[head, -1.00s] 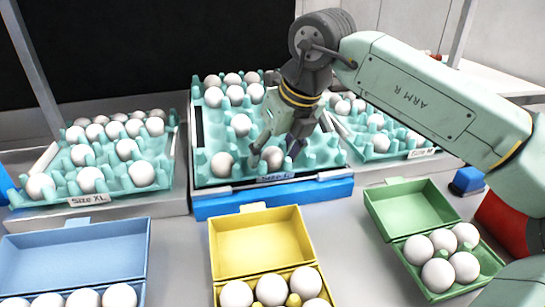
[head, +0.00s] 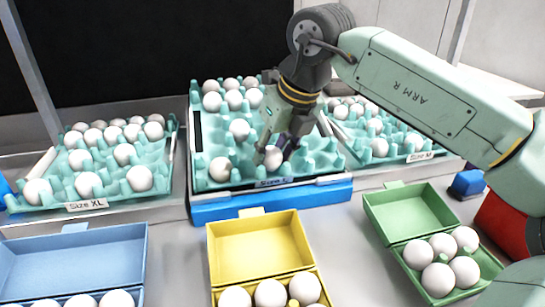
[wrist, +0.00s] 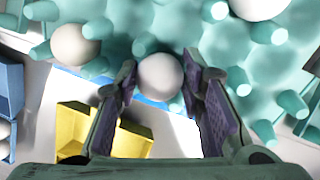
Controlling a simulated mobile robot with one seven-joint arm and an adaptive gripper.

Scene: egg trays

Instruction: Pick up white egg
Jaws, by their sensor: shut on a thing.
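My gripper (head: 274,155) is over the front of the middle tray, labelled Size L. Its fingers are on either side of a white egg (head: 272,157) and shut on it. In the wrist view the same egg (wrist: 159,77) sits between the two purple-padded fingertips (wrist: 160,85). The egg is at the tray's front edge; whether it is clear of its cup cannot be told. Another white egg (head: 220,168) lies to its left in the middle teal tray (head: 240,182), and more eggs sit further back.
Teal trays labelled Size XL (head: 110,198) and Size M (head: 400,156) hold eggs at left and right. In front stand open cartons with eggs: blue (head: 80,255), yellow (head: 255,245) and green (head: 408,210). Pegs surround the gripped egg.

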